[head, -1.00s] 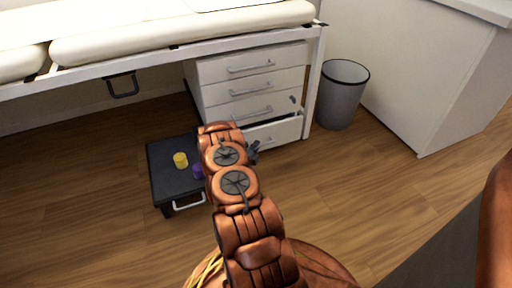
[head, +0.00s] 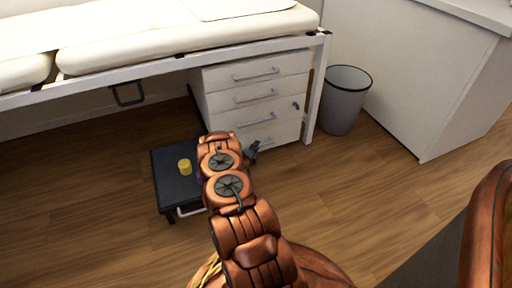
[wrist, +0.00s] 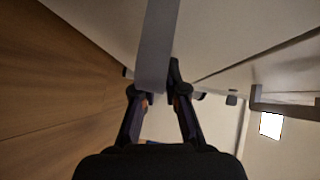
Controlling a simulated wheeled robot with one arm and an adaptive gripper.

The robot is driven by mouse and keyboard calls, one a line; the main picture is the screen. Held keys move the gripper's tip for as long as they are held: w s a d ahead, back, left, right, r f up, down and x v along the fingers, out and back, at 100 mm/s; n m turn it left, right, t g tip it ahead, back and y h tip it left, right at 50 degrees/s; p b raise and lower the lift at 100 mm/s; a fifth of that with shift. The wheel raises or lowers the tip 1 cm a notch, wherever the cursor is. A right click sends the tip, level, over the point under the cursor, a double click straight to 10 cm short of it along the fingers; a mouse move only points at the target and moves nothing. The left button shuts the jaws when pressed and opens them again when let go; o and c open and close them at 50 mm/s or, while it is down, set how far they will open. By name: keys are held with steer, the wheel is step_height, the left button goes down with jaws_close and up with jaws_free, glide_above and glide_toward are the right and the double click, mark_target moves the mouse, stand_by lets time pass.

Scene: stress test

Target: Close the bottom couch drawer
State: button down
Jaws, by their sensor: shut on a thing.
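The bottom drawer (head: 287,132) is the lowest front of the white drawer unit under the couch. Its front looks flush or nearly flush with the fronts above it. My gripper (head: 253,152) is low at this drawer's front, partly hidden by my copper-coloured arm. In the wrist view, my gripper (wrist: 158,90) has its two dark fingers on either side of the grey bar handle (wrist: 157,45) and is shut on it. The white drawer front (wrist: 225,35) lies close behind the handle.
A grey waste bin (head: 343,105) stands right of the couch leg (head: 316,90). A white cabinet (head: 410,80) is at the right. Wooden floor is clear at front right.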

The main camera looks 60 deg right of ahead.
steer(key=shift+w, duration=0.2)
steer(key=c, duration=1.2)
jaws_free()
steer(key=shift+s, duration=0.1)
